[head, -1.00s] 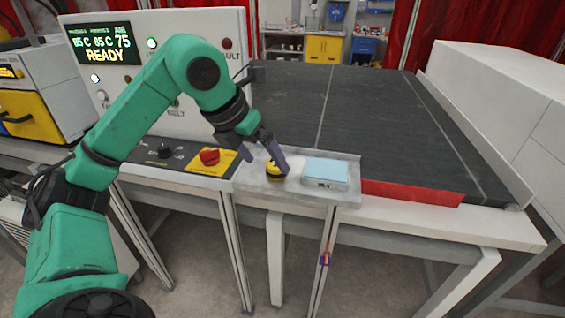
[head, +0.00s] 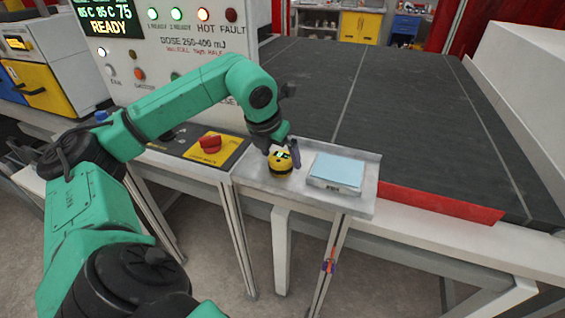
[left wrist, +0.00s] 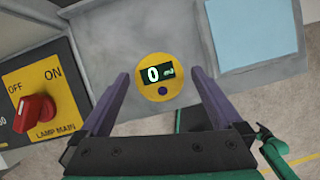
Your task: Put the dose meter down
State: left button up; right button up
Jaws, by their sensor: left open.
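The dose meter (head: 280,163) is a small round yellow device with a dark base. It sits on the grey metal tray (head: 257,179), left of a light blue pad. In the left wrist view the dose meter (left wrist: 157,77) shows its face with a small display reading 0 and a dark button. My left gripper (head: 282,152) is open, with its purple fingers on either side of the dose meter. In the left wrist view the fingers of the left gripper (left wrist: 160,88) stand apart from it, with gaps on both sides. My right gripper is not in view.
The light blue pad (head: 338,169) lies on the tray's right part. A red lamp switch (head: 210,143) on a yellow plate is left of the tray. The control panel (head: 165,50) stands behind my arm. A dark conveyor belt (head: 400,120) stretches behind the tray.

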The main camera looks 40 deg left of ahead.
pick_arm(q)
jog(key=shift+x, duration=0.9)
jog(key=shift+s, duration=0.1)
grip_shut()
